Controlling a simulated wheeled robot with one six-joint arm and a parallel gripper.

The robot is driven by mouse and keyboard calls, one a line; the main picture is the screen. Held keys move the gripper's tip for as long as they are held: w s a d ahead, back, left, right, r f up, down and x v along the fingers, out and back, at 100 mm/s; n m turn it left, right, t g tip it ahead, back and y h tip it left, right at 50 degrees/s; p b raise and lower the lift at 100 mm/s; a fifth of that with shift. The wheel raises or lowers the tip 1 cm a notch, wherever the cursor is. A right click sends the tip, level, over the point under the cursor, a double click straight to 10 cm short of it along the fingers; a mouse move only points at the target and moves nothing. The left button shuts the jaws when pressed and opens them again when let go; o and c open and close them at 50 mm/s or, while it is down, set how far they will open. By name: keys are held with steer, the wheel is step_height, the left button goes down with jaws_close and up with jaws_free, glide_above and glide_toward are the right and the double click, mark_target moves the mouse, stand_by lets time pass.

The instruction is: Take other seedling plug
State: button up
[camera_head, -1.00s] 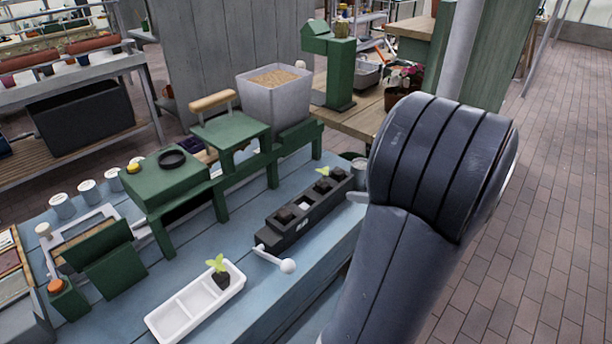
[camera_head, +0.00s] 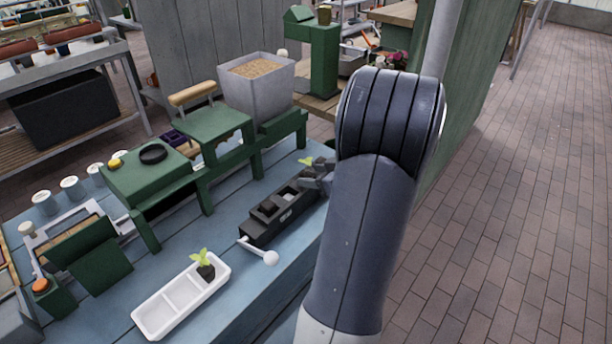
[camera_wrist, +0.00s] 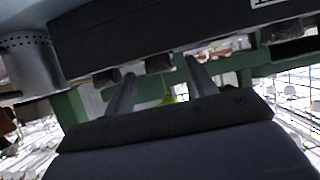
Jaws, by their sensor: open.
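A seedling plug with green leaves (camera_head: 306,161) is at the far end of the black tray (camera_head: 262,236), partly hidden by my gripper. My gripper (camera_head: 318,178) is open beside these leaves, over the far end of the tray. In the wrist view, the fingers of my gripper (camera_wrist: 162,82) stand apart, with a small yellow-green leaf (camera_wrist: 168,98) showing between them. I cannot tell whether the fingers touch the plug. Another seedling in a dark plug (camera_head: 205,267) stands upright in the far compartment of the white tray (camera_head: 165,322). The nearer compartments are empty.
A small white-knobbed lever (camera_head: 270,258) sticks out at the near end of the black tray. A green stand (camera_head: 205,185) and a grey bin of granules (camera_head: 262,92) stand behind it. In the wrist view, a metal cup (camera_wrist: 32,65) is at left.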

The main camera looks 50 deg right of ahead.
steer(key=shift+w+f, duration=0.2)
steer(key=shift+w, duration=0.25)
steer(key=c, duration=1)
